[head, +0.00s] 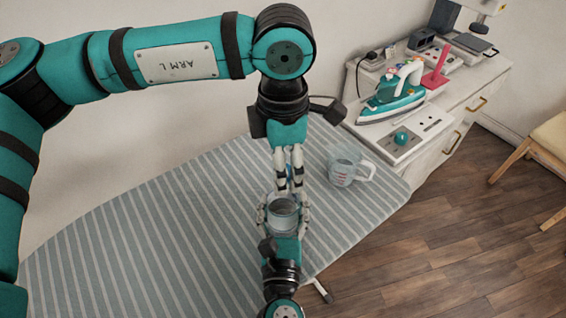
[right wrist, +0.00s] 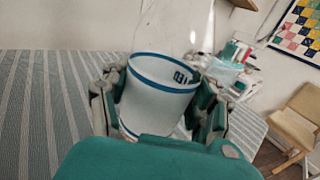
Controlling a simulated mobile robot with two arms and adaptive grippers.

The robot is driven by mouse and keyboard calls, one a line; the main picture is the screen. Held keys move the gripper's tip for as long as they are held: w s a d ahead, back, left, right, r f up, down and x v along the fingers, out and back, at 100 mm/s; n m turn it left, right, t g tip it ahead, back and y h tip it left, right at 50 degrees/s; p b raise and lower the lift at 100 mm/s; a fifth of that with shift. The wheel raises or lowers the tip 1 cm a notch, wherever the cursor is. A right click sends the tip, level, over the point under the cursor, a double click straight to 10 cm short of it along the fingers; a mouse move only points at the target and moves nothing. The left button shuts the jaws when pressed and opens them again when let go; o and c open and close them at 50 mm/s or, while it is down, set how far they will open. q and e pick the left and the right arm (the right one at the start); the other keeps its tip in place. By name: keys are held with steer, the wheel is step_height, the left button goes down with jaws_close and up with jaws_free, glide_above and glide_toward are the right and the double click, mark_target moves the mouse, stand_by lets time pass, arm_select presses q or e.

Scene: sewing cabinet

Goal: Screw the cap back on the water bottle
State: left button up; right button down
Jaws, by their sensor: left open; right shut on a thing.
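The water bottle (head: 284,213) is clear and stands near the front edge of the ironing board. In the right wrist view the bottle (right wrist: 160,98) has a white band with blue edges, and its clear upper part runs out of the top of the picture. My right gripper (head: 283,216) is shut around the bottle's body, fingers on both sides. My left gripper (head: 290,186) points down over the bottle with its fingers open. I cannot make out the cap in either view, nor whether the left fingers touch the bottle's top.
A clear measuring jug (head: 344,167) stands on the striped ironing board (head: 150,235), right of the bottle. A teal iron (head: 396,97) and a control box (head: 402,139) are on the white cabinet (head: 480,80) behind. A wooden chair (head: 550,145) is at the far right. The board's left part is clear.

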arm_select(q)
step_height(320, 180, up, 12)
stand_by(0.4)
arm_select(e)
steer(key=shift+c, duration=1.2)
jaws_free()
arm_select(q)
steer(key=shift+f, duration=0.1)
arm_select(e)
steer(key=shift+s, duration=0.1)
steer(key=s, duration=1.1)
steer(key=shift+s+a, duration=0.15)
steer(key=shift+s, duration=0.25)
